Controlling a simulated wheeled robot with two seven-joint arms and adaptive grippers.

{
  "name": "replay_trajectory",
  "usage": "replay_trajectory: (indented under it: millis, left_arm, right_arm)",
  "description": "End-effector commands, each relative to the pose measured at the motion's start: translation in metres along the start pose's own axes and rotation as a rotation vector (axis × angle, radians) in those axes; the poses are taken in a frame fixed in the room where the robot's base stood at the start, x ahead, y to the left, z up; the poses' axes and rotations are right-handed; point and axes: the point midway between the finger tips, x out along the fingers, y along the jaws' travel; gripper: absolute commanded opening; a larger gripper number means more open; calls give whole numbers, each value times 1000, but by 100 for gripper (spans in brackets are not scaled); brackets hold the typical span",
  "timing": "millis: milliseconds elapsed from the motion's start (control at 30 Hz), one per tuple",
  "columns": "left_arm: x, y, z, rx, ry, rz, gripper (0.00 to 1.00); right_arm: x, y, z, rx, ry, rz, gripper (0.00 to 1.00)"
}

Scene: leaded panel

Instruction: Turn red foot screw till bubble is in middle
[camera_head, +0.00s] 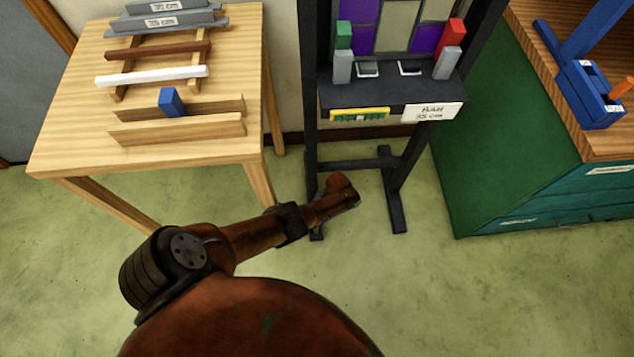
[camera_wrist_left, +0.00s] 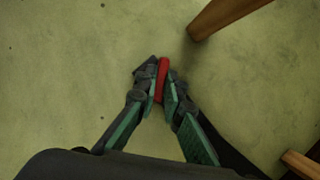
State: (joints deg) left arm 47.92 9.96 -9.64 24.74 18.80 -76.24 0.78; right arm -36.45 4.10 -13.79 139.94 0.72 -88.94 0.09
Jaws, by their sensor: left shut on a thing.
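A black stand (camera_head: 312,135) holds the leaded panel, with feet on the floor. On its shelf front is a yellow level strip (camera_head: 359,114) with a small green vial. Its bubble is too small to place surely. My left arm reaches low to the stand's left foot, and the left gripper (camera_head: 343,195) is there. In the left wrist view, the left gripper (camera_wrist_left: 162,92) is shut on a narrow red piece (camera_wrist_left: 163,70), apparently the red foot screw. In the head view the screw is hidden behind the gripper. My right gripper is out of view.
A wooden table (camera_head: 75,120) with racked bars stands at the left. A green cabinet (camera_head: 490,150) with a wooden top stands at the right. A white sign (camera_head: 432,112) is beside the level. The leaded panel (camera_head: 400,25) has purple and pale panes. Floor between is clear.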

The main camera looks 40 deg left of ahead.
Motion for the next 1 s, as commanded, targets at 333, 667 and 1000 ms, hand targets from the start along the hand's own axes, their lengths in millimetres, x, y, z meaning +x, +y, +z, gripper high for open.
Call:
replay_trajectory:
  millis: [333, 667, 1000]
  left_arm:
    - [2, 1, 2, 1, -6, 1, 26]
    - [-3, 1, 0, 3, -2, 1, 26]
    - [-44, 1, -1, 2, 2, 1, 26]
  right_arm:
    - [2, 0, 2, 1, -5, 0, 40]
    - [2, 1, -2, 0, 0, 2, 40]
    - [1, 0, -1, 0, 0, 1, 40]
